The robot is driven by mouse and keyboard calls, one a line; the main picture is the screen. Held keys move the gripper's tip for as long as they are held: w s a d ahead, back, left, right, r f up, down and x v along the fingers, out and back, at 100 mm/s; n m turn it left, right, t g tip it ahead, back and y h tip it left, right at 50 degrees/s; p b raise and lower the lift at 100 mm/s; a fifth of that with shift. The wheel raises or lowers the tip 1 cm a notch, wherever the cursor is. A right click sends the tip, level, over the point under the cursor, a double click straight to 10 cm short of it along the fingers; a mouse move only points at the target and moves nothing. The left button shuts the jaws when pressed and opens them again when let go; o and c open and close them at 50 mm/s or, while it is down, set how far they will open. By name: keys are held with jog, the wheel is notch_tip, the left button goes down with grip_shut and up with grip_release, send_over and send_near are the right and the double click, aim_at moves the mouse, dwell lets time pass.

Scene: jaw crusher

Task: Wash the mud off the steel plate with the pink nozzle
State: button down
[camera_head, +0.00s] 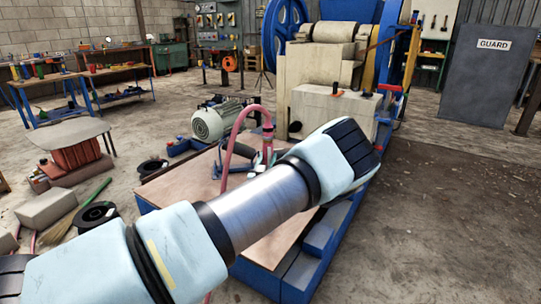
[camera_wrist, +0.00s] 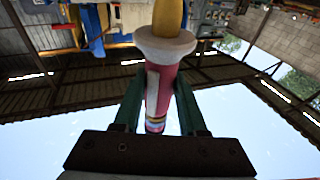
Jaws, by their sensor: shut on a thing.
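My gripper (camera_wrist: 158,88) is shut on the pink nozzle (camera_wrist: 162,92) in the wrist view, with a green finger on each side of it. The nozzle has a pale flange and a yellow end pointing to the top of that picture. In the head view a pink hose (camera_head: 228,150) arches over the wooden board, and my arm crosses in front, so my gripper is not clear there. A thin grey-brown plate (camera_head: 72,131), seemingly the steel plate, lies flat on a red block at the left. I cannot tell mud from its own colour.
A wooden board (camera_head: 188,188) on a blue frame lies under my arm. A green motor (camera_head: 214,121) and the large crusher (camera_head: 318,105) stand behind. A pale block (camera_head: 46,208), a broom (camera_head: 76,214) and a black reel (camera_head: 95,217) lie at the left. The right floor is clear.

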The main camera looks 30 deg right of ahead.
jog(key=w+a, duration=0.6)
jog(key=w, duration=0.1)
jog(key=shift+w+a, duration=0.15)
jog(key=shift+w, duration=0.25)
dwell(0.8)
jog(key=shift+r, duration=0.1)
dwell(1.6)
